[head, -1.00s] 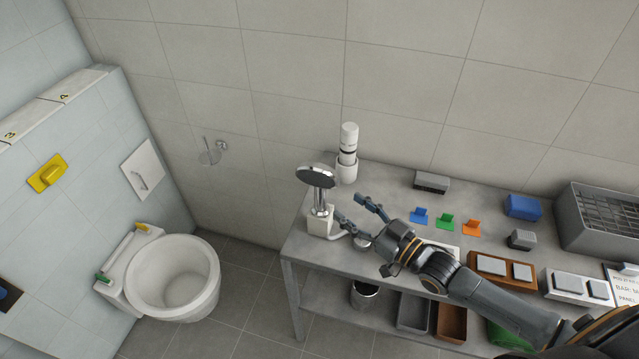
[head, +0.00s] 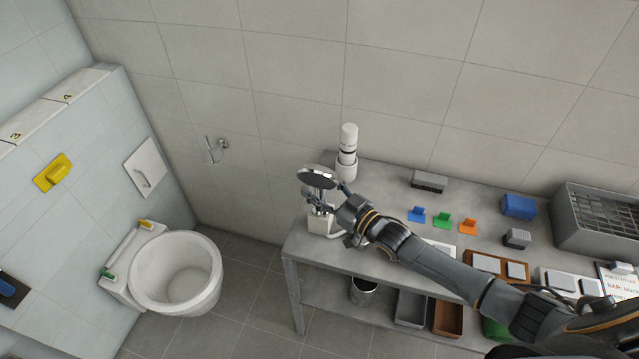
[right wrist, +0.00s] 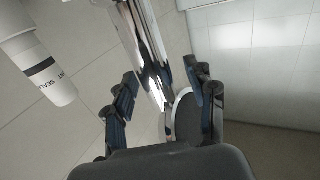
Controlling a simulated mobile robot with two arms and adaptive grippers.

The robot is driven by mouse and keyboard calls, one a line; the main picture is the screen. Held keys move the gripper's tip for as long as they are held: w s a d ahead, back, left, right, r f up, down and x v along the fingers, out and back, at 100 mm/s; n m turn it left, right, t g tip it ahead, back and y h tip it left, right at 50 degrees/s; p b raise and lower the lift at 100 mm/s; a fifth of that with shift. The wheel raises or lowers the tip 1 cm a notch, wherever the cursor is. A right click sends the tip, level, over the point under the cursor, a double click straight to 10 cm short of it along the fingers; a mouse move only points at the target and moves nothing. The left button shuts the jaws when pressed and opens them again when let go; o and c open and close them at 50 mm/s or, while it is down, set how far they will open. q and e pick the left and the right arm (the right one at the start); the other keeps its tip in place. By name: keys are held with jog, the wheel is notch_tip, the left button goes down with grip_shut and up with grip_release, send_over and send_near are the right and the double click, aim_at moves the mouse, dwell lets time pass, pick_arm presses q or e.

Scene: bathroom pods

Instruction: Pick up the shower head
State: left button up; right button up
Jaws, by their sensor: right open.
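The shower head (head: 318,177) has a round dark face with a chrome rim. It stands upright in a white holder block (head: 320,222) at the left end of the grey table. My right gripper (head: 325,194) is at its handle, just below the round head. In the right wrist view the chrome handle (right wrist: 146,45) runs between the two open fingers of the gripper (right wrist: 165,98), with gaps visible beside it. The fingers partly hide the handle in the head view. My left gripper is not in view.
A white bottle (head: 347,145) stands in a holder just behind the shower head; it also shows in the right wrist view (right wrist: 38,65). Blue, green and orange pieces (head: 442,221) and a grey crate (head: 597,225) lie to the right. The toilet (head: 176,275) is at left.

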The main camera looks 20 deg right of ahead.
jog(key=shift+c, duration=0.2)
grip_shut()
jog(key=shift+r, duration=0.15)
